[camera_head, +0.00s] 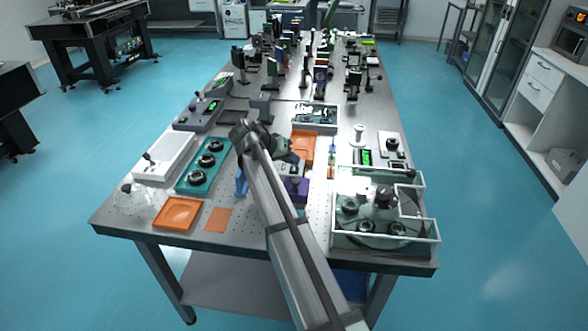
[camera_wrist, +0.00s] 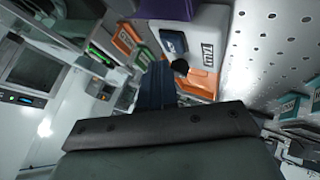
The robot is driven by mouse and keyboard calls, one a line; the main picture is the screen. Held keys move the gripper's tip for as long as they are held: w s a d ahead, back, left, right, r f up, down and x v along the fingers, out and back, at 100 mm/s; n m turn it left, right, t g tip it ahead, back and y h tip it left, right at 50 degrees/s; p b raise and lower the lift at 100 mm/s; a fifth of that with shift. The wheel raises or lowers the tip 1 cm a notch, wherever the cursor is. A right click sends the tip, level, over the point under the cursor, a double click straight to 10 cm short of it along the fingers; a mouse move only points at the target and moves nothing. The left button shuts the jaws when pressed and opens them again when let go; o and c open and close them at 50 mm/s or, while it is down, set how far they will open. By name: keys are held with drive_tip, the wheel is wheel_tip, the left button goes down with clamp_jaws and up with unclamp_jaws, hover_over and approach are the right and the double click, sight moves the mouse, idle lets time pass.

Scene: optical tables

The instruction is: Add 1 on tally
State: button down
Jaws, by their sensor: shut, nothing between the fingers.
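A small white device (camera_wrist: 208,40), which looks like the tally counter, shows at the top of the wrist view. It has a dark window, a printed label and a black round knob or button (camera_wrist: 180,66). In the head view a white device (camera_head: 291,169) shows partly behind my arm, in front of the orange tray. My gripper (camera_head: 298,163) is close to it, pointing down towards the table. In the wrist view its blue fingers (camera_wrist: 157,80) are together and empty, beside the black knob. I cannot tell whether they touch it.
A purple block (camera_head: 296,188) stands just in front of the white device. An orange tray (camera_head: 303,146) lies behind it. A clear-walled box with knobs (camera_head: 385,240) is at the right, a teal panel (camera_head: 190,179) at the left. The table's front right-middle strip is bare.

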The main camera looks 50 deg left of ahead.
sight(291, 169)
drive_tip(key=shift+r, duration=2.5)
